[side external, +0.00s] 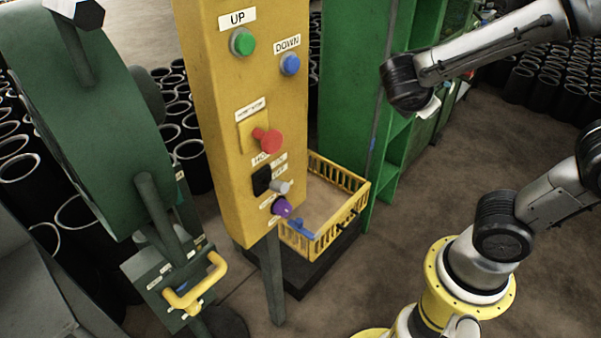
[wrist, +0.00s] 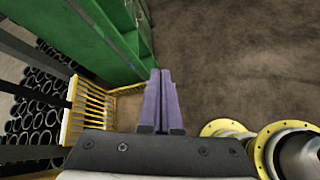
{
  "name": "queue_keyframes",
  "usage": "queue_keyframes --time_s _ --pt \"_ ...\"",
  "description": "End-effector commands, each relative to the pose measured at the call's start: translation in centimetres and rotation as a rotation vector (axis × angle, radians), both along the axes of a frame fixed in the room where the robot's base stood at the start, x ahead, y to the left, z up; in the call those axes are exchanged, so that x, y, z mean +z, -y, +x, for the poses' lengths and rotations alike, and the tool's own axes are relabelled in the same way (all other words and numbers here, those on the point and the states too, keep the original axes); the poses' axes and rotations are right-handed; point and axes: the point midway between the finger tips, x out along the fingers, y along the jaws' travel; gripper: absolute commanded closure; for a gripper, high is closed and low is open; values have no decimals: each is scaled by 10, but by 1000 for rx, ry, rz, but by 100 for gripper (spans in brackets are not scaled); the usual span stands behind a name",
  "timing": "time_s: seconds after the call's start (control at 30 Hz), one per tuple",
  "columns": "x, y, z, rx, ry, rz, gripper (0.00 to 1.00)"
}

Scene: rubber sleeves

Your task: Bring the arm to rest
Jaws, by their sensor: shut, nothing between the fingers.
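My gripper (wrist: 161,73) shows in the wrist view as two purple fingers, pressed together with nothing between them. It hangs over bare brown floor, to the right of a green cabinet and a yellow slatted basket (wrist: 82,110). In the side external view, my arm (side external: 470,55) reaches in from the upper right and ends at a black joint beside the green cabinet. The fingers cannot be made out there.
A yellow control panel (side external: 235,120) with buttons and knobs stands left of the green cabinet (side external: 350,80). The yellow basket (side external: 358,205) sits low behind the panel. A green machine (side external: 80,130) stands at left. Several black sleeves (side external: 190,155) stand behind. Open floor lies right of the cabinet.

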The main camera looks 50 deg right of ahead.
Motion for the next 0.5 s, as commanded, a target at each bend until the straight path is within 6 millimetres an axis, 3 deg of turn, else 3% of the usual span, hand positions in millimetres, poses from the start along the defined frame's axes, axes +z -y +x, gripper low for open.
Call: queue_keyframes --time_s 0.03,0.1,0.2,0.33,0.5 --pt "3 -1 -22 -105 120 120 100" --pt "1 -11 -45 -233 273 282 100" --pt "-2 -35 -66 -401 487 513 100" --pt "-1 -75 -75 -582 722 803 100" --pt "-1 -120 -69 -765 858 1077 100"
